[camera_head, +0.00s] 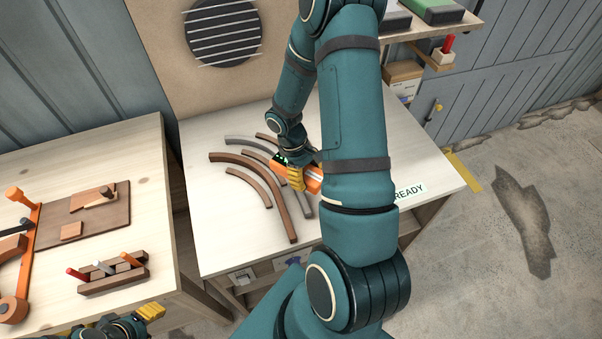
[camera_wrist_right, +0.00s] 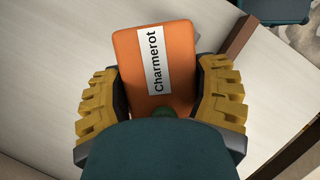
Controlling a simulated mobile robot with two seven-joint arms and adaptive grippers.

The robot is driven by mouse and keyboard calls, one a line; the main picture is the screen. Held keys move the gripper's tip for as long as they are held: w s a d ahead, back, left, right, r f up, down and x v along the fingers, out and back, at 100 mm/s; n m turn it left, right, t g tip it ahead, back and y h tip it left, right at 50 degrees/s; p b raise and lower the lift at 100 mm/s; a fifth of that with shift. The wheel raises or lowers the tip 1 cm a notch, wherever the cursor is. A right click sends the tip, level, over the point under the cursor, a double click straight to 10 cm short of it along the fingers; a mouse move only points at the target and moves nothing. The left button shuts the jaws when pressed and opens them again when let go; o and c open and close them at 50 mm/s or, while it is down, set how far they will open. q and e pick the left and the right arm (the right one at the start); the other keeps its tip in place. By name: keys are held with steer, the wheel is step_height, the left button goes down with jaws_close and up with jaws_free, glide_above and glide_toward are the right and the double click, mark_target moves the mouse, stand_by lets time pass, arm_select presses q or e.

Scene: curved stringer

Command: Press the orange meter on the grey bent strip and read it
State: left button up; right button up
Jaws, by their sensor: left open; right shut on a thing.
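The orange meter (camera_head: 314,180) is gripped by my right gripper (camera_head: 292,177) above or at the bent strips on the middle table. In the right wrist view the meter (camera_wrist_right: 156,70) sits between the yellow finger pads and shows a white label reading "Charmerot". The grey bent strip (camera_head: 243,141) lies among the brown strips, part of it hidden by my right arm and gripper. I cannot tell whether the meter touches it. My left gripper (camera_head: 151,312) is open and empty at the bottom left, by the left bench.
Several brown bent strips (camera_head: 275,208) lie around the grey one. A "READY" label (camera_head: 409,192) is at the table's right. The left bench (camera_head: 150,190) holds an orange clamp (camera_head: 33,225) and a wooden tool rack (camera_head: 115,275). A shelf (camera_head: 468,25) stands at the back right.

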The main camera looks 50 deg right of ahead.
arm_select(q)
steer(key=shift+w+d+f+b, duration=0.1)
steer(key=shift+f+b, duration=1.8)
steer(key=shift+f, duration=0.4)
arm_select(e)
steer(key=shift+f, duration=2.8)
arm_select(q)
steer(key=shift+f+b, duration=0.45)
steer(key=shift+b, duration=0.05)
arm_select(e)
steer(key=shift+f, duration=0.5)
steer(key=shift+a, duration=0.1)
steer(key=shift+r+p, duration=2.65)
steer(key=shift+r, duration=0.9)
arm_select(q)
step_height(320, 180, up, 5)
steer(key=shift+r, duration=0.1)
arm_select(e)
steer(key=shift+w, duration=0.1)
